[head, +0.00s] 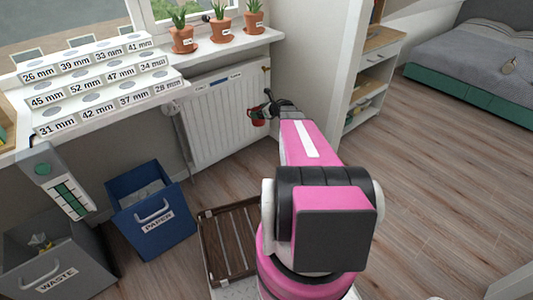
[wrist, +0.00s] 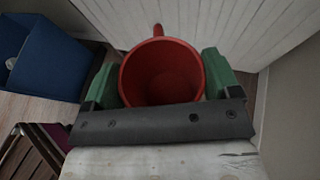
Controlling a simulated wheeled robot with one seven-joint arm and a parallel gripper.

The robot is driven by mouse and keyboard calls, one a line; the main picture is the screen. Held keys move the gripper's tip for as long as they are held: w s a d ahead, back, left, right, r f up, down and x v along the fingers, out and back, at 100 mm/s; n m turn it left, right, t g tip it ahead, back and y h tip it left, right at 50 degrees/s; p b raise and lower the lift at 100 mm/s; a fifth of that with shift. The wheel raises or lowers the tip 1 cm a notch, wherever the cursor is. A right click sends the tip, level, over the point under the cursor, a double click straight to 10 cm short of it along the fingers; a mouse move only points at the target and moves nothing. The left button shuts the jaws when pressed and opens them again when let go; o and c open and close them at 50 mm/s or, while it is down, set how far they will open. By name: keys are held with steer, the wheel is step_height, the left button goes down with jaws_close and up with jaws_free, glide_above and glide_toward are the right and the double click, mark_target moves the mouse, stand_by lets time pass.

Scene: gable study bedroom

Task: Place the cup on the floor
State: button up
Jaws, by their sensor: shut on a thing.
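The red cup (wrist: 165,68) sits between the two green fingers of my gripper (wrist: 160,80) in the wrist view, with its open rim toward the camera and its handle on the far side. My gripper is shut on it. In the head view my gripper (head: 262,108) is at the far end of my pink arm, in front of the white radiator, and the red cup (head: 257,117) shows small beside it, held above the floor. The wooden floor (head: 425,215) is bare to the right of my arm.
The white radiator (head: 215,115) stands close behind the cup. A blue paper bin (head: 150,210), a grey waste bin (head: 60,255) and a brown slatted crate (head: 228,240) stand on the left. An open shelf unit (head: 370,80) and a bed (head: 480,65) are on the right.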

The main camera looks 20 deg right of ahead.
steer(key=w+d+f+m+t+h, duration=0.15)
steer(key=d+f, duration=0.45)
steer(key=f, duration=0.8)
steer(key=w+d+f+m+h, duration=0.15)
steer(key=d+f, duration=0.45)
steer(key=f, duration=0.8)
steer(key=w+d+f+m+t+h, duration=0.1)
steer(key=w+d+f, duration=0.2)
steer(key=d+f, duration=0.7)
steer(key=a+x, duration=0.1)
steer(key=x, duration=0.5)
steer(key=a+x, duration=0.1)
steer(key=x, duration=0.6)
steer(key=a+r+x, duration=0.1)
steer(key=x, duration=0.5)
steer(key=shift+a+f, duration=0.2)
steer(key=shift+a, duration=0.15)
steer(key=shift+s+f, duration=0.1)
steer(key=shift+f, duration=0.05)
